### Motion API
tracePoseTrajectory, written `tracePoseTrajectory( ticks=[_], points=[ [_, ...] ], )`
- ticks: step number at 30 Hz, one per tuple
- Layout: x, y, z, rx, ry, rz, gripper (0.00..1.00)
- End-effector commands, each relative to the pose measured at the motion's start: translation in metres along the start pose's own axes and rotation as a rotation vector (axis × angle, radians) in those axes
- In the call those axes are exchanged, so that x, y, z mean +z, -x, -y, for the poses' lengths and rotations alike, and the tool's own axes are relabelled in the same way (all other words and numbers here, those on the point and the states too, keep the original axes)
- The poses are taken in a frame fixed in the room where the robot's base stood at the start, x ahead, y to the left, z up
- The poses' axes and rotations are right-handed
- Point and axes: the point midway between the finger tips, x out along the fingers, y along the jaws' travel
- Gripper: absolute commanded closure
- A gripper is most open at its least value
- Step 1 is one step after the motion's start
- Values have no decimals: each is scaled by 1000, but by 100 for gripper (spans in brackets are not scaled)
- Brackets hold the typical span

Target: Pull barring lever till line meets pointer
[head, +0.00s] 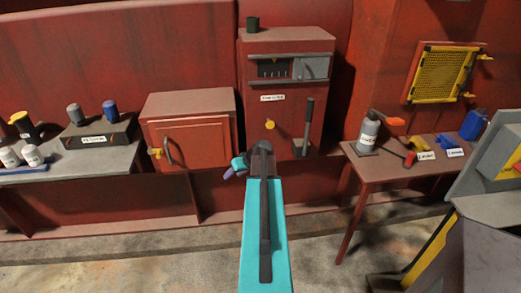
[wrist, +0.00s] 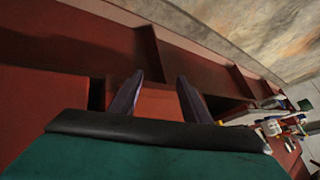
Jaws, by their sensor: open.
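The barring lever (head: 308,118) is a dark upright handle on the lower right front of a red cabinet (head: 258,100). Its foot rests at a grey slotted plate. Above it, a dark window (head: 275,69) with pale marks is set in the cabinet front; the line and pointer are too small to tell apart. My gripper (head: 231,171) is left of and below the lever, apart from it, in front of the red ledge. In the wrist view my gripper (wrist: 158,92) has its two dark fingers apart with nothing between them. The lever does not show in the wrist view.
A yellow knob (head: 270,124) sits left of the lever. A small red cabinet (head: 190,122) stands to the left, beside a bench (head: 120,155) with bottles. A red table (head: 385,175) with a bottle and tools stands right. The floor (head: 180,262) in front is clear.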

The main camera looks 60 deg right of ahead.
Motion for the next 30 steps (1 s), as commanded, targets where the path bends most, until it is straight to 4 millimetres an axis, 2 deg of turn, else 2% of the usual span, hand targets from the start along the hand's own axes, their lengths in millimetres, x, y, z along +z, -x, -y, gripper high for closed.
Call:
tracePoseTrajectory(
  ticks=[1, 6, 15, 21, 30],
  points=[
    [15, -17, 21, -17, 7, 38, 57],
    [62, -63, 79, -52, 20, 162, 57],
    [159, -119, 170, -80, 60, 381, 57],
    [230, -140, 221, -74, 99, 525, 57],
    [340, -148, 276, -28, 178, 730, 57]
  ],
)
